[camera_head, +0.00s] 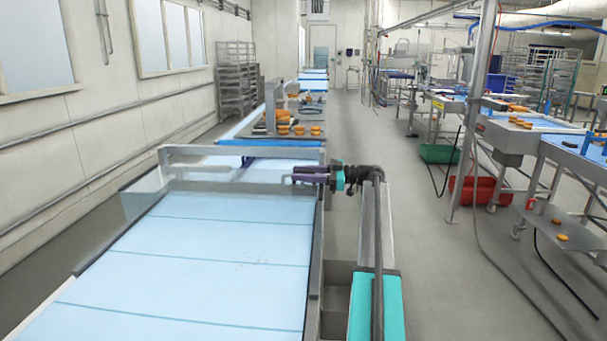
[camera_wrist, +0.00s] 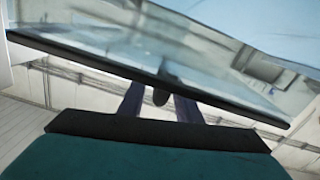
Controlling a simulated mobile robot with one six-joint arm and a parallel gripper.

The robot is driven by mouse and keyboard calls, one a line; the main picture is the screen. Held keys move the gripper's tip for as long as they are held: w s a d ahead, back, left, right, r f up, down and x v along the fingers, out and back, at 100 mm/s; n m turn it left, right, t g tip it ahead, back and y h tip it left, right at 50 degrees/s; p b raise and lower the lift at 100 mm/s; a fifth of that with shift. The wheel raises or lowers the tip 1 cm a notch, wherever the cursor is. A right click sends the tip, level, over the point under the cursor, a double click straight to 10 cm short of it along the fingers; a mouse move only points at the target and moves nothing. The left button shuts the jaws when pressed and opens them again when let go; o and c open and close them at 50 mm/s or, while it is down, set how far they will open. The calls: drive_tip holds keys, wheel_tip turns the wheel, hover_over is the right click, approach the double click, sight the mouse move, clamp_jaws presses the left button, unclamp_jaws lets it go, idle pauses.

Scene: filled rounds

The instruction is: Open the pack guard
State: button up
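The pack guard (camera_head: 235,151) is a clear cover with a grey top bar, standing across the blue conveyor belt (camera_head: 200,255). In the wrist view a clear panel with a dark lower edge (camera_wrist: 90,57) crosses the picture at a slant. A small dark knob (camera_wrist: 160,97) sits at that edge. My gripper (camera_head: 294,174) is at the guard's right end, with purple fingers. In the wrist view my gripper (camera_wrist: 160,105) has its fingers apart, one on each side of the knob, with gaps showing. I cannot tell how far the guard is raised.
Orange-brown rounds (camera_head: 299,130) lie on a machine beyond the guard. A wall runs along the left. On the right are a green crate (camera_head: 438,153), a red crate (camera_head: 480,190) and several work tables. The grey floor (camera_head: 440,280) right of my arm is mostly open.

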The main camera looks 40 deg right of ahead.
drive_tip(key=shift+s+d, duration=0.1)
drive_tip(key=shift+s, duration=0.1)
drive_tip(key=b+v, duration=0.2)
drive_tip(key=v, duration=1.1)
drive_tip(key=shift+s+d, duration=0.15)
drive_tip(key=shift+d, duration=0.05)
